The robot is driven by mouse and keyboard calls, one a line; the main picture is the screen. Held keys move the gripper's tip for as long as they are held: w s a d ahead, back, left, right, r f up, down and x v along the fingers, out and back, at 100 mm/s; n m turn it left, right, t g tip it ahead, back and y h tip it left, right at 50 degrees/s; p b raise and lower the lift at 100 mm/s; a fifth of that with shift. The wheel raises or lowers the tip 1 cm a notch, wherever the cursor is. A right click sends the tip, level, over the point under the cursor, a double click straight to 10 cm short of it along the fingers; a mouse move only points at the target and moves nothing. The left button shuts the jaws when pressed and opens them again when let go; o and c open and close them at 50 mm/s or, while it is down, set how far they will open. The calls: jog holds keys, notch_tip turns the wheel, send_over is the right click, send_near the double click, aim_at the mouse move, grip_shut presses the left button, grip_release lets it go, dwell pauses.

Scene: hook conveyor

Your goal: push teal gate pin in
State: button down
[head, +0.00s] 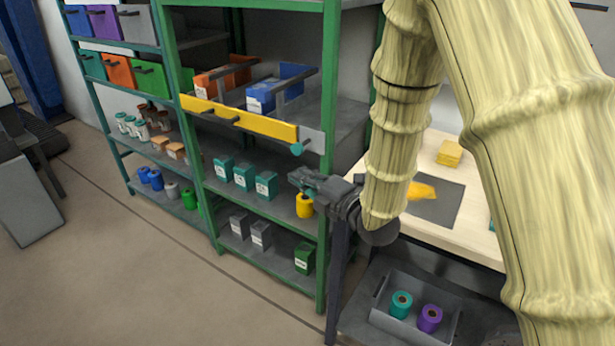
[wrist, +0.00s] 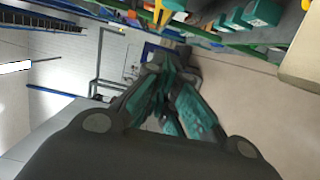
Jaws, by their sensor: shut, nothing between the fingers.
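The teal gate pin (head: 297,149) has a round knob that sticks out at the right end of the yellow gate bar (head: 240,118), by a grey plate (head: 311,139). My gripper (head: 296,178) is just below the pin in the head view, shut and empty, pointing left. A gap shows between the fingertips and the knob. In the wrist view my gripper's dark and teal fingers (wrist: 168,85) are together. A teal knob (wrist: 175,5), seemingly the pin, shows at that view's top edge beside a bit of yellow, away from the fingers. How deep the pin sits is hard to tell.
The gate runs along a green shelf rack (head: 328,90), with an orange bin (head: 222,78) and a blue bin (head: 275,88) behind it. Several teal boxes (head: 244,177) stand on the shelf below. A workbench (head: 455,235) is at right.

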aim_at(301, 153)
jog(key=w+a+p, duration=0.1)
jog(key=w+a, duration=0.1)
jog(key=w, duration=0.6)
jog(key=shift+w, duration=0.2)
jog(key=w+d, duration=0.1)
jog(key=w+d+b, duration=0.1)
jog(key=w, duration=0.1)
jog(key=shift+d+f, duration=0.1)
jog(key=shift+s, duration=0.1)
dwell(0.3)
